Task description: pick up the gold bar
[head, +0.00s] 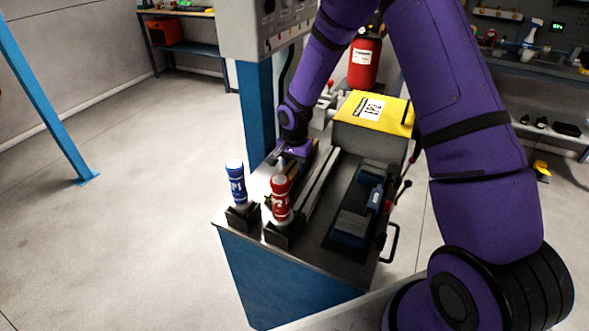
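My gripper (282,162) is low over the back left of the workbench, behind the blue and red bottles. Its fingers are small and partly hidden, so I cannot tell whether they are open or shut. A small gold-coloured patch, perhaps the gold bar (267,200), shows just left of the red bottle, close below my gripper. Most of it is hidden behind the bottle. I cannot tell whether my gripper touches it.
The blue bottle (236,182) and red bottle (281,198) stand upright in black holders at the bench's front left. A blue-and-black vise (358,205) is on the right. A yellow-topped grey box (375,112) and a blue post (255,105) stand behind.

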